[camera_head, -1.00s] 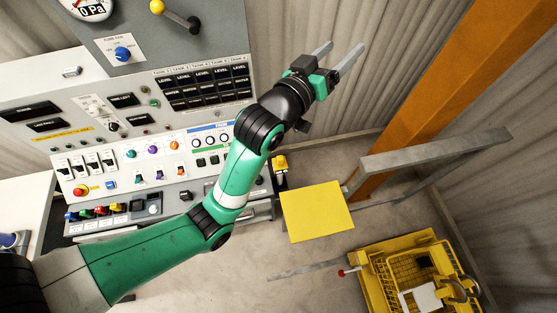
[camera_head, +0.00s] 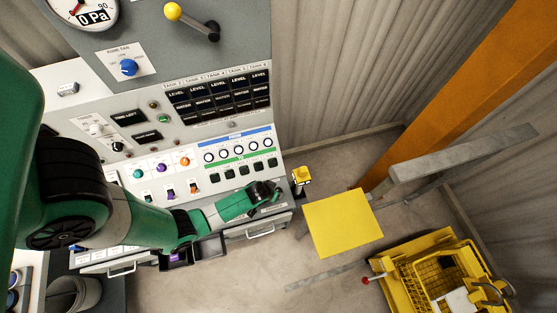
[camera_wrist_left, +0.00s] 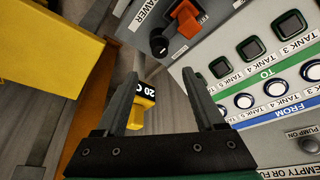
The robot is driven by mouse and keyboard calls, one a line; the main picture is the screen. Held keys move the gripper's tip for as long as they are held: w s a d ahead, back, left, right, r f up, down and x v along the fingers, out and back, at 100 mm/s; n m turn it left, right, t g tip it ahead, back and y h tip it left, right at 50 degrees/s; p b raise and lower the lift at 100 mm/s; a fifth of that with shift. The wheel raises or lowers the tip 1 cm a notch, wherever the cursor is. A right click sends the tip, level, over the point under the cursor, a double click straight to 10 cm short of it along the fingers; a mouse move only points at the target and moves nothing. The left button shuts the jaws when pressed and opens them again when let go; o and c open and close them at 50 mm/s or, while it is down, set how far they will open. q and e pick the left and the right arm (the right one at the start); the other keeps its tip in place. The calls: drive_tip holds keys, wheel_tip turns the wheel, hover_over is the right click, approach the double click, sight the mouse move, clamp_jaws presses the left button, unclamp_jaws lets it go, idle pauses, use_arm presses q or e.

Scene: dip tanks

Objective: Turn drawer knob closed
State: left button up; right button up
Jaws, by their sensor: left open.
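The black drawer knob (camera_wrist_left: 158,45) sits on the grey panel by the "DRAWER" label, beside an orange switch (camera_wrist_left: 187,18) in the left wrist view. I cannot read which position it points to. My left gripper (camera_wrist_left: 161,78) is open and empty. Its fingers appear just short of the knob in that picture, with no clear contact. In the head view the left gripper (camera_head: 264,190) is at the lower right corner of the control panel, and the knob cannot be made out there. My right gripper is not in view.
A yellow device (camera_head: 302,176) stands just right of the panel; it also shows behind the fingers in the wrist view (camera_wrist_left: 145,108). A yellow plate (camera_head: 343,222) and a yellow crate (camera_head: 405,275) are at right. Drawers with handles (camera_head: 260,231) lie below the panel.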

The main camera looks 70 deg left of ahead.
sight(278, 190)
use_arm(q)
drive_tip(key=b+x, duration=0.8)
drive_tip(key=x, duration=0.2)
drive_tip(key=shift+b, duration=0.3)
drive_tip(key=shift+w+a+f, duration=0.2)
drive_tip(key=shift+f, duration=0.25)
clamp_jaws()
